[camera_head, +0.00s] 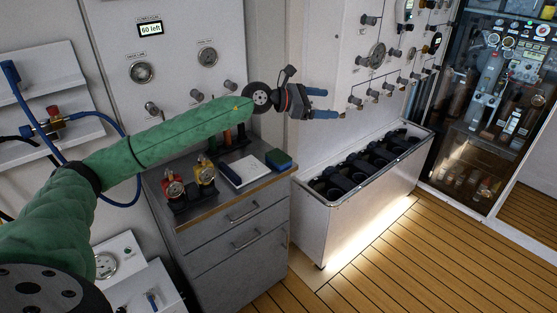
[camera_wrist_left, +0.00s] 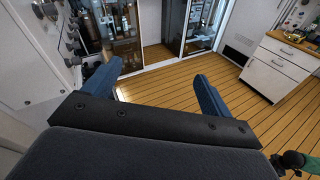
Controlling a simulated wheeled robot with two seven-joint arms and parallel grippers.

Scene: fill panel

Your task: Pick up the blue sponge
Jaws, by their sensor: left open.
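The blue sponge (camera_head: 279,159) appears as a small blue and green block on the right end of the grey cabinet's top, beside a white pad-like item. My left gripper (camera_head: 333,103) is above and to the right of it, in front of the white wall panel, with its blue fingers pointing right. The fingers are apart and nothing is between them. In the left wrist view the open fingers (camera_wrist_left: 158,70) point toward the floor and glass doors, and the sponge is not seen there. My right gripper is in neither view.
The grey cabinet (camera_head: 238,217) also bears a white pad (camera_head: 244,170) and red and yellow gauge fittings (camera_head: 190,182). A white bin (camera_head: 340,200) with dark bottles stands right of it. Knobs stick out of the wall panel near my gripper. The wooden floor (camera_head: 400,260) is clear.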

